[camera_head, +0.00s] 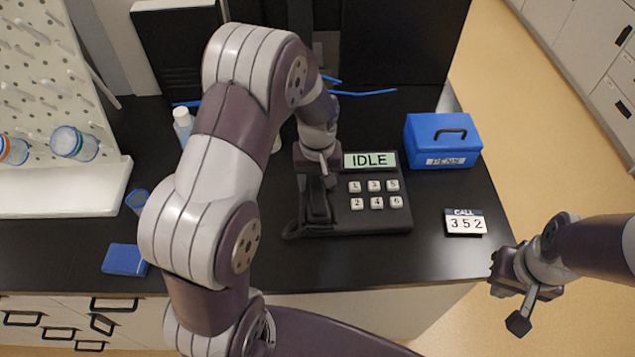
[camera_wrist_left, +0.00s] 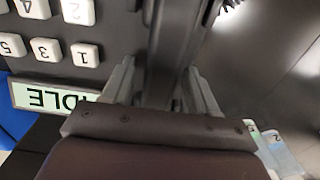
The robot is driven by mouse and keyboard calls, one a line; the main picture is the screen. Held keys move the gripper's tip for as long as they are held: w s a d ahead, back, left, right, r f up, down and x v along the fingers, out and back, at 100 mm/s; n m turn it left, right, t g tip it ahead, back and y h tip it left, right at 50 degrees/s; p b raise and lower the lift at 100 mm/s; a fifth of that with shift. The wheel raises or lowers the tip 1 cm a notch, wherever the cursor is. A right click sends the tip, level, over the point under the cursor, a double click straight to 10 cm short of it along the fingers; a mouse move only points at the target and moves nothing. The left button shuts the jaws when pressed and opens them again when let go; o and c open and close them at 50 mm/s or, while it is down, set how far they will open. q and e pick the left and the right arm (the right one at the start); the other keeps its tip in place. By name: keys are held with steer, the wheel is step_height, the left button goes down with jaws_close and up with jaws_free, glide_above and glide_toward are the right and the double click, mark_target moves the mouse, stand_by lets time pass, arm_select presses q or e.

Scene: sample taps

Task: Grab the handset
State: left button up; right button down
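A black desk phone (camera_head: 385,220) stands on the dark counter with white number keys and a display reading IDLE. Its black handset (camera_head: 318,207) lies along the phone's left side. My left gripper (camera_head: 320,178) is over the far end of the handset and hides part of it. In the left wrist view the gripper's two fingers (camera_wrist_left: 160,88) stand apart on either side of the handset (camera_wrist_left: 178,40); whether they touch it is hard to see. My right gripper (camera_head: 507,292) hangs beyond the counter's right edge, with nothing visible in it; its fingers are unclear.
A blue box (camera_head: 441,142) labelled PENS and a card (camera_head: 465,222) reading CALL 352 are right of the phone. A blue block (camera_head: 125,259) lies at the front left. A pegboard rack (camera_head: 55,190) and a capped bottle (camera_head: 183,123) stand at left.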

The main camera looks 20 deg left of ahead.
arm_select(q)
steer(key=shift+s+r, duration=0.1)
steer(key=c, duration=0.8)
steer(key=shift+c, duration=0.2)
